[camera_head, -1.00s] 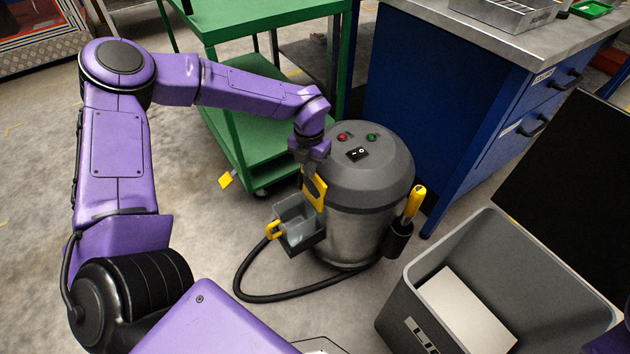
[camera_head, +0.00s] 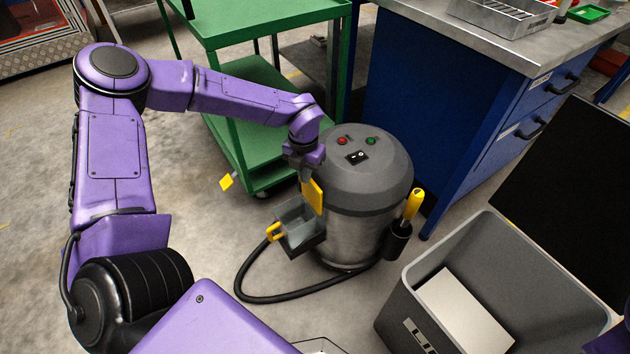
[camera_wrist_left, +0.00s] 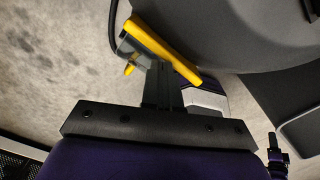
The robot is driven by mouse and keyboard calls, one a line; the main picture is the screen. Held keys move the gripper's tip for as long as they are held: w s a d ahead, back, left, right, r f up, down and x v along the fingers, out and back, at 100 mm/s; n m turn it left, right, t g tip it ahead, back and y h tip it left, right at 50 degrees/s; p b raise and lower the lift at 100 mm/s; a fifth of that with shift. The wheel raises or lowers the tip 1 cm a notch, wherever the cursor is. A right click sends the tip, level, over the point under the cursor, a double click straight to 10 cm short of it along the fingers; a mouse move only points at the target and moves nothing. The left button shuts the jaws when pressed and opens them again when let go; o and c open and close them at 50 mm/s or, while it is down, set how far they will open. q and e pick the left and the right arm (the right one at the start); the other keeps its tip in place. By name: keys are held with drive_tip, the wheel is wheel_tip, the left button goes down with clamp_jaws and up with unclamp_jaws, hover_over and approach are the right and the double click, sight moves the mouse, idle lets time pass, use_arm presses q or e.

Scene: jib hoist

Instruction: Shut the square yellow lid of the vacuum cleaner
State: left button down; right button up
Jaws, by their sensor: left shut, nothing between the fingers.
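The vacuum cleaner (camera_head: 350,205) is a grey drum with a dark domed top, standing on the floor. Its square yellow lid (camera_head: 312,196) stands raised, near upright, above the open grey box (camera_head: 300,228) on the drum's left side. The lid shows edge-on as a yellow strip in the left wrist view (camera_wrist_left: 163,48). My left gripper (camera_head: 305,176) is shut and empty, at the upper end of the lid, on its left side. In the wrist view its fingers (camera_wrist_left: 160,85) lie close by the lid; I cannot tell if they touch it. My right gripper is not in view.
A black hose (camera_head: 262,298) curves over the floor from the box. A yellow-handled tool (camera_head: 413,205) sits in a holder on the drum's right. A green cart (camera_head: 235,130) and a blue cabinet (camera_head: 440,110) stand behind. A grey bin (camera_head: 405,315) is at front right.

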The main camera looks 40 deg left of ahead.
use_arm(q)
drive_tip(key=shift+s+a+f, duration=0.15)
drive_tip(key=shift+s+f, duration=0.05)
drive_tip(key=shift+s, duration=0.3)
drive_tip(key=shift+s+p, duration=0.1)
drive_tip(key=shift+p, duration=0.2)
drive_tip(key=shift+s+a+p, duration=0.2)
drive_tip(key=shift+s+p, duration=0.2)
drive_tip(key=shift+s+a+f+p, duration=0.1)
drive_tip(key=shift+s+a+p, duration=0.15)
drive_tip(key=shift+s+p, duration=0.2)
